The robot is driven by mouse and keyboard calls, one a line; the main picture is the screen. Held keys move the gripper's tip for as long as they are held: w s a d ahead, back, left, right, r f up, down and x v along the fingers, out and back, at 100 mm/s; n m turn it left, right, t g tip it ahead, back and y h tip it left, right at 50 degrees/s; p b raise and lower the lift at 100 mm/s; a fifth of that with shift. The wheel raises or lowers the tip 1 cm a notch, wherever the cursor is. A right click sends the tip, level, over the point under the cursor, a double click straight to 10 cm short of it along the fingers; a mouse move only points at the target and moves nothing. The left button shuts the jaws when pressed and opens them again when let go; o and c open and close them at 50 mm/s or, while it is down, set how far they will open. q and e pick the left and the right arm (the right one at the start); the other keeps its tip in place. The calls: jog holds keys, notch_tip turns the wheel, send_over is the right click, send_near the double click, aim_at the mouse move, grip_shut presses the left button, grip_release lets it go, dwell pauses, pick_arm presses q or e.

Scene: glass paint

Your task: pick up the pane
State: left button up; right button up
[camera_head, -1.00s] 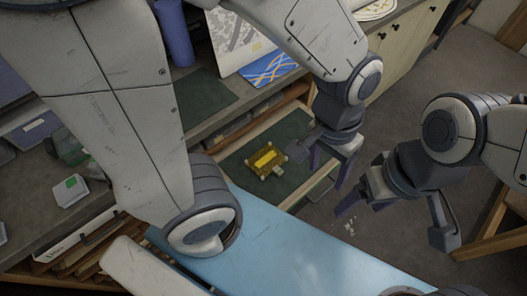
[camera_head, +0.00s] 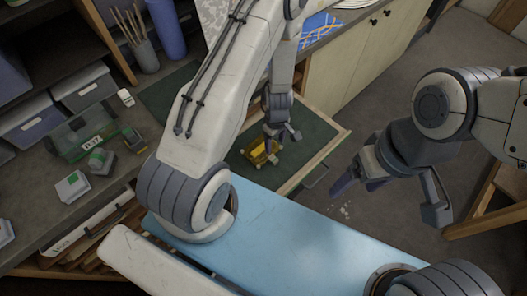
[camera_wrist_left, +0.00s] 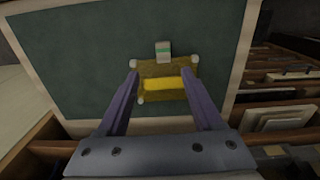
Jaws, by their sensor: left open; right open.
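The pane (camera_head: 257,153) is a small yellow piece with pale corner bits, on the green-lined pull-out tray (camera_head: 312,130). In the left wrist view the yellow pane (camera_wrist_left: 165,85) lies ahead between my finger tips, with a small pale block with a green stripe (camera_wrist_left: 163,50) just beyond it. My left gripper (camera_head: 281,137) is open and empty, its fingers on either side of the pane in the left wrist view (camera_wrist_left: 160,78). I cannot tell its height above the tray. My right gripper (camera_head: 391,200) is open and empty, right of the tray.
A light blue surface (camera_head: 290,235) lies in front of the tray. Slots with stacked panels (camera_wrist_left: 275,100) stand beside the tray. The workbench at left holds a green transparent box (camera_head: 85,135) and grey bins (camera_head: 85,88). Open floor lies to the right.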

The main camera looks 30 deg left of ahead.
pick_arm(q)
jog(key=b, duration=0.4)
send_over(273, 159)
jog(key=f, duration=0.4)
jog(key=shift+w+f, duration=0.15)
jog(key=shift+w, duration=0.2)
jog(key=f+b, duration=0.1)
jog(key=b, duration=0.1)
jog(key=f+b, duration=0.1)
jog(key=f, duration=0.1)
jog(key=f+b, duration=0.2)
jog(key=shift+s+b, duration=0.25)
jog(key=shift+b, duration=0.1)
grip_shut()
